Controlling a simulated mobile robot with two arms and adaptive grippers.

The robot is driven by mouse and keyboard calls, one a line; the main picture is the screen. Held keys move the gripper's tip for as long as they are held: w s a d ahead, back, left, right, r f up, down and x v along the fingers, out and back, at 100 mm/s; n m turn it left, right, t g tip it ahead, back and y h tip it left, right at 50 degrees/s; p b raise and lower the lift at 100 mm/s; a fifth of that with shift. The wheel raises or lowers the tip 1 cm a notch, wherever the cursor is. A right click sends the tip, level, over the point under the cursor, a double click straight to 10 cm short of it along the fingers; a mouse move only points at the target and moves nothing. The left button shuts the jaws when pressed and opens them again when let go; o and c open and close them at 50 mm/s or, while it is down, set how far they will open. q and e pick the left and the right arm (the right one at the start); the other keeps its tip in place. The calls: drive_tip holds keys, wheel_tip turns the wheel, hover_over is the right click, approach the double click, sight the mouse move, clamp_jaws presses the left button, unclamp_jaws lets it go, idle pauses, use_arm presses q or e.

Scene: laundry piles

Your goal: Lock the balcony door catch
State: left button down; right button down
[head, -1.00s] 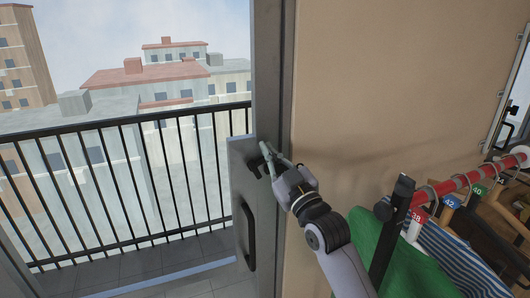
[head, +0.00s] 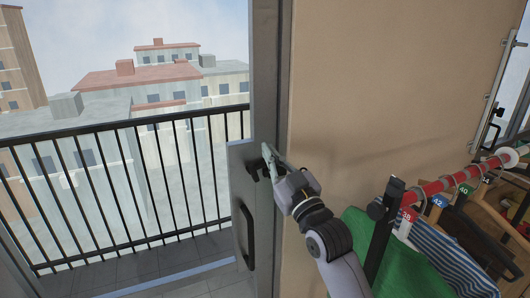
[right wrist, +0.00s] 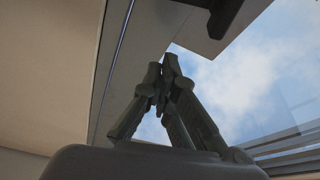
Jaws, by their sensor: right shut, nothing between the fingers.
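The balcony door's grey edge (head: 240,158) stands beside the grey frame post (head: 265,60), with a dark handle (head: 248,236) low on it. A small black catch (head: 253,171) sits near the top of the visible door panel, above the handle. My right gripper (head: 267,154) is at the catch, its fingers shut and empty, pointing up and left. The fingers partly cover the catch, and I cannot tell whether they touch it. In the right wrist view the closed fingertips (right wrist: 165,62) lie below a dark part (right wrist: 210,15), probably the catch. My left gripper is not in view.
A beige wall panel (head: 390,80) stands right of the post. A red clothes rail (head: 450,181) with size tags, a green garment (head: 362,240) and a striped garment (head: 440,262) is close to my right arm. Beyond the door is a balcony with a black railing (head: 130,124).

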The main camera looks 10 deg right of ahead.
drive_tip(key=b+v, duration=0.2)
drive_tip(key=v, duration=0.4)
drive_tip(key=shift+d+f, duration=0.15)
drive_tip(key=shift+d, duration=0.25)
drive_tip(key=shift+w+f, duration=0.15)
drive_tip(key=shift+w, duration=0.05)
